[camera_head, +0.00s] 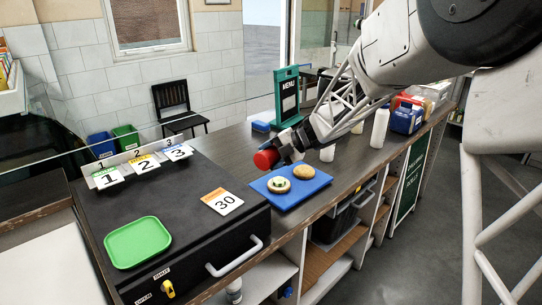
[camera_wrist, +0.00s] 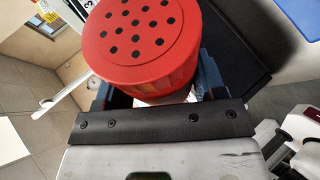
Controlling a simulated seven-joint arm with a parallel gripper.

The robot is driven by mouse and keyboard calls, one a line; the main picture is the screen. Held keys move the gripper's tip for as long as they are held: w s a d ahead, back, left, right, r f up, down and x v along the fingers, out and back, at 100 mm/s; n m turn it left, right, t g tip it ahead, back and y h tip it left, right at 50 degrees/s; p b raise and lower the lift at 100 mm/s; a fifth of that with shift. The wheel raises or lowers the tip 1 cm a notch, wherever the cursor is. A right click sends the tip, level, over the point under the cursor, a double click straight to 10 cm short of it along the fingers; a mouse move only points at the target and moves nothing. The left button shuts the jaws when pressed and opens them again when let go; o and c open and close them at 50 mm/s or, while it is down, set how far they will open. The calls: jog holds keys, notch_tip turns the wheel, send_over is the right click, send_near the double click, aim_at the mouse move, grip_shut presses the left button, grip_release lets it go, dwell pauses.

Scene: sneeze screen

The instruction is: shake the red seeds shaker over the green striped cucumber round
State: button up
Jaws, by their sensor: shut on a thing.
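The red shaker (camera_head: 266,159) is held on its side in my gripper (camera_head: 285,149), its red end pointing left, above the black case's right edge and left of the blue tray. In the wrist view the red shaker (camera_wrist: 143,38) shows its lid with several dark holes, between the blue fingers of my gripper (camera_wrist: 160,84). The round with green cucumber (camera_head: 279,185) lies on the blue tray (camera_head: 300,195), below and slightly right of the shaker. Stripes on the cucumber are too small to make out. A plain tan round (camera_head: 304,172) lies beside it.
The black case (camera_head: 190,215) carries a green tray (camera_head: 137,242), number cards and a "30" card (camera_head: 222,201). White bottles (camera_head: 380,128) and a blue container (camera_head: 406,119) stand right on the counter.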

jog(key=shift+n+t+h, duration=0.4)
jog(key=shift+n+t, duration=0.1)
jog(key=n+t+h, duration=0.2)
jog(key=w+n+t, duration=0.1)
jog(key=shift+d+f+t+h, duration=0.3)
jog(key=shift+f+t+h, duration=0.1)
jog(key=shift+s+a+r+n+t+h, duration=0.2)
jog(key=shift+s+r+n+t+h, duration=0.25)
jog(key=shift+t, duration=0.3)
jog(key=shift+s+a+r+n+t+h, duration=0.1)
jog(key=shift+a+r+n+t+h, duration=0.15)
jog(key=shift+n+t, duration=0.4)
jog(key=shift+s, duration=0.1)
jog(key=shift+s+a+r+n+t+h, duration=0.2)
jog(key=shift+s+r+n+t+h, duration=0.15)
jog(key=shift+n+t, duration=0.35)
jog(key=shift+s+a+r+n+t+h, duration=0.15)
jog(key=shift+s+r+n+t+h, duration=0.2)
jog(key=shift+t, duration=0.65)
jog(key=shift+w, duration=0.15)
